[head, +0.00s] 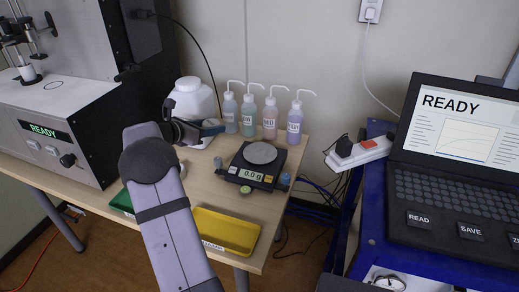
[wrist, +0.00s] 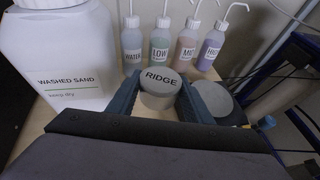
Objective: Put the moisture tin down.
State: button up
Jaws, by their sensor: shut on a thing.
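The moisture tin (wrist: 160,82) is a short grey cylinder with "RIDGE" on its lid. In the wrist view it sits upright between the two blue-grey fingers of my gripper (wrist: 163,92), which is shut on it. In the head view my gripper (head: 200,130) is over the back of the wooden table, in front of the white jug and left of the balance. My arm hides part of it there, and the tin is hard to make out. I cannot tell whether the tin's base touches anything.
The balance (head: 252,174) reads 0.0 g, its round pan bare. Several wash bottles (head: 269,118) stand behind it; the washed sand jug (wrist: 58,55) is left of the tin. A yellow tray (head: 225,232) lies at the front edge. A laptop (head: 455,170) is at right.

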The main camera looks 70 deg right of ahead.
aim_at(259, 153)
jog(key=s+d+r+m+g+y+p, duration=0.1)
jog(key=s+d+m+g, duration=0.1)
jog(key=s, duration=0.6)
jog(key=s+d+r+m+g+p, duration=0.1)
jog(key=s+d+r+g, duration=0.1)
jog(key=s, duration=0.6)
jog(key=shift+y, duration=0.3)
jog(key=shift+f, duration=5.15)
jog(key=shift+f, duration=0.15)
jog(key=o, duration=1.1)
jog(key=shift+c, duration=0.2)
jog(key=shift+r, duration=0.25)
jog(key=shift+w+a, duration=0.25)
jog(key=b+v, duration=0.1)
jog(key=v, duration=1)
jog(key=shift+a+r, duration=0.1)
jog(key=shift+a, duration=0.05)
